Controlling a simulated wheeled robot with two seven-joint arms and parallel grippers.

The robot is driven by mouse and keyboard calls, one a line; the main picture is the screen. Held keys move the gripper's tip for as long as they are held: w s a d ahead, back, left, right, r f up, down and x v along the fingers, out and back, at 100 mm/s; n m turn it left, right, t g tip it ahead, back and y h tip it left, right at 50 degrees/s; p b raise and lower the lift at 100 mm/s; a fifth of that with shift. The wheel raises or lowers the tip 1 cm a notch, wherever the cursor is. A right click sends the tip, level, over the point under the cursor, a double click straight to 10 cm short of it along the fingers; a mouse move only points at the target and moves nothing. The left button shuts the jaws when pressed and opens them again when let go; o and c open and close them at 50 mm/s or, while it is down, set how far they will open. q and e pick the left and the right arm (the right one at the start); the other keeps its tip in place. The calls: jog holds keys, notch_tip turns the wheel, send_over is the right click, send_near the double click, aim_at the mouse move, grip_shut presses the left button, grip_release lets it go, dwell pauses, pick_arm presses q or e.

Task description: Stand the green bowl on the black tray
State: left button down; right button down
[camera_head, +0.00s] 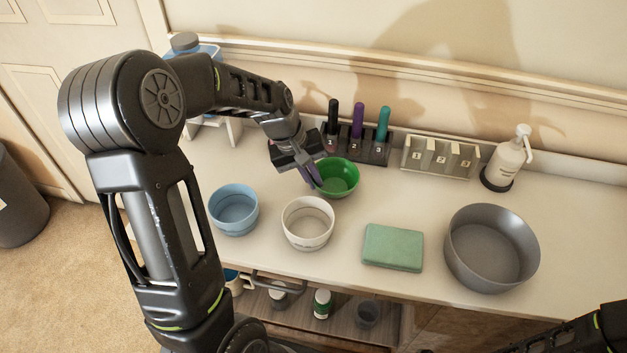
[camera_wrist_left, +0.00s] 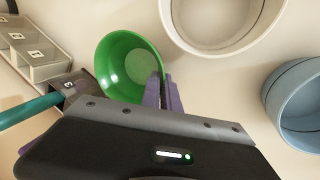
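The green bowl (camera_head: 343,182) is near the back of the counter, just in front of the marker rack. It also shows in the left wrist view (camera_wrist_left: 118,62). My left gripper (camera_head: 311,176) is at the bowl's left rim, its purple fingers close together with the bowl's wall between them. In the left wrist view the gripper (camera_wrist_left: 163,92) appears shut on that rim. I cannot tell whether the bowl touches the counter. No clear black tray shows; a small dark round base (camera_head: 494,185) lies under the pump bottle. My right gripper is out of view.
A blue bowl (camera_head: 234,211), white bowl (camera_head: 308,224), green box (camera_head: 392,248) and large grey bowl (camera_head: 492,249) stand in front. Behind are the black marker rack (camera_head: 376,154), a numbered holder (camera_head: 438,158) and the pump bottle (camera_head: 508,160). Bare counter lies around the green box.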

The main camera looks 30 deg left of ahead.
pick_arm(q)
jog(key=shift+f, duration=0.5)
jog(key=shift+f, duration=0.1)
jog(key=c, duration=1.6)
grip_release()
jog(key=v, duration=1.2)
jog(key=shift+c, duration=0.2)
